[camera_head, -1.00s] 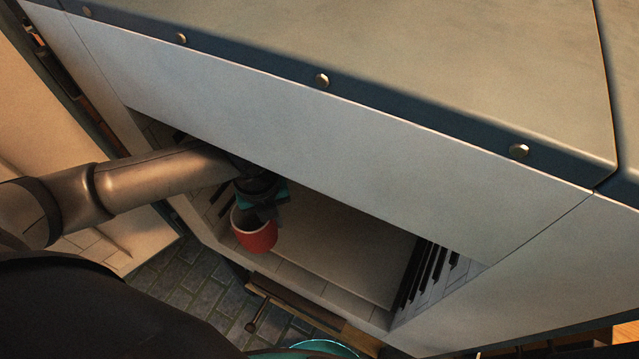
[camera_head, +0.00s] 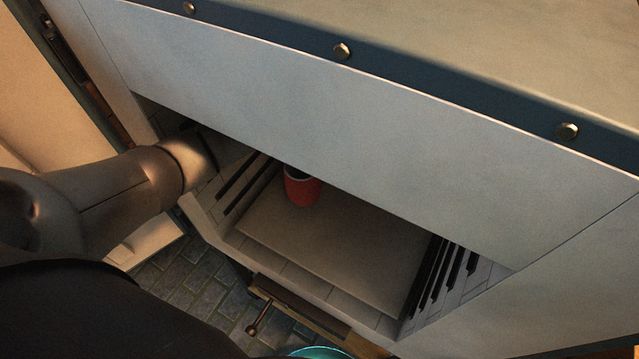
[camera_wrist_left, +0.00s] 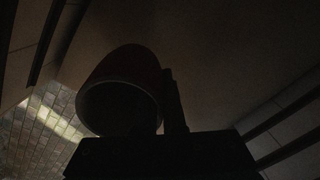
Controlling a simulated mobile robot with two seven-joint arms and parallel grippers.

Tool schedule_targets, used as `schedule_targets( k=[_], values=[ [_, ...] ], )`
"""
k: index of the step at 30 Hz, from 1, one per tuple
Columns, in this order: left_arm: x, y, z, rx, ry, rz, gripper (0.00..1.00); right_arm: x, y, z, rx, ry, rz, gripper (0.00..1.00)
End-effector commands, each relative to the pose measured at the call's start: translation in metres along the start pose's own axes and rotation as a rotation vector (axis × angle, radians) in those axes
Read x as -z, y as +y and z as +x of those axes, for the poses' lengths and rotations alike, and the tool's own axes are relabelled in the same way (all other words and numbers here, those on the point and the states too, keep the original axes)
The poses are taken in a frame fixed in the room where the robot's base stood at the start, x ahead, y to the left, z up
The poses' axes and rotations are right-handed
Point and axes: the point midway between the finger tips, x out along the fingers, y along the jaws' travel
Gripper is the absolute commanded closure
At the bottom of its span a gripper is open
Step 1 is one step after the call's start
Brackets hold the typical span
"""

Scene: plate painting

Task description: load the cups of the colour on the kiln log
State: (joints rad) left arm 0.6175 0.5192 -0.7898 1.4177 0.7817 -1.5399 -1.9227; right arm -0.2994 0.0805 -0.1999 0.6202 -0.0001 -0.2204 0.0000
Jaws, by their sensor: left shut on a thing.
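A red cup (camera_head: 302,191) is inside the kiln chamber, over the pale shelf (camera_head: 330,255), near its back left part. I cannot tell whether its base touches the shelf. In the left wrist view the cup (camera_wrist_left: 125,88) shows dark, with its open mouth towards the camera. My left gripper (camera_wrist_left: 170,100) is shut on the cup, with a dark finger at its side. In the head view my left arm enters the kiln opening from the left, and the gripper is hidden behind the kiln's front panel. My right gripper is not seen.
The kiln's white front panel (camera_head: 330,130) overhangs the opening. Dark slots (camera_head: 445,275) line the right inner wall, and more line the left one. The shelf is bare at front and right. An open door (camera_head: 40,110) stands at the left. A latch handle (camera_head: 258,318) sticks out below.

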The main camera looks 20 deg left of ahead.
Motion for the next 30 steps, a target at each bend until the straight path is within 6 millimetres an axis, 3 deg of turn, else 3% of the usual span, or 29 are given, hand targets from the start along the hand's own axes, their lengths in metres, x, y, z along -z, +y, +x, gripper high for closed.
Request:
schedule_targets(
  k=[6, 20, 21, 27, 30],
  values=[
    [0.001, 0.002, 0.034, -0.001, 0.001, 0.000, 1.00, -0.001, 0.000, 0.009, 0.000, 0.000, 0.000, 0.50],
    [-0.003, -0.001, 0.040, 0.001, -0.002, 0.000, 1.00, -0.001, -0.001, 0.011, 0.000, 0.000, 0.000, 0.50],
    [-0.002, -0.001, 0.041, 0.000, -0.001, 0.000, 0.92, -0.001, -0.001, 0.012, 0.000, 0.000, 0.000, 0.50],
    [-0.002, -0.001, 0.040, 0.000, -0.001, 0.000, 0.69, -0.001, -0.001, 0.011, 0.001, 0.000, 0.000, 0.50],
    [-0.002, -0.001, 0.040, 0.000, -0.001, 0.000, 0.63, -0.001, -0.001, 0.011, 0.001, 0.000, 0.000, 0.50]
  ],
)
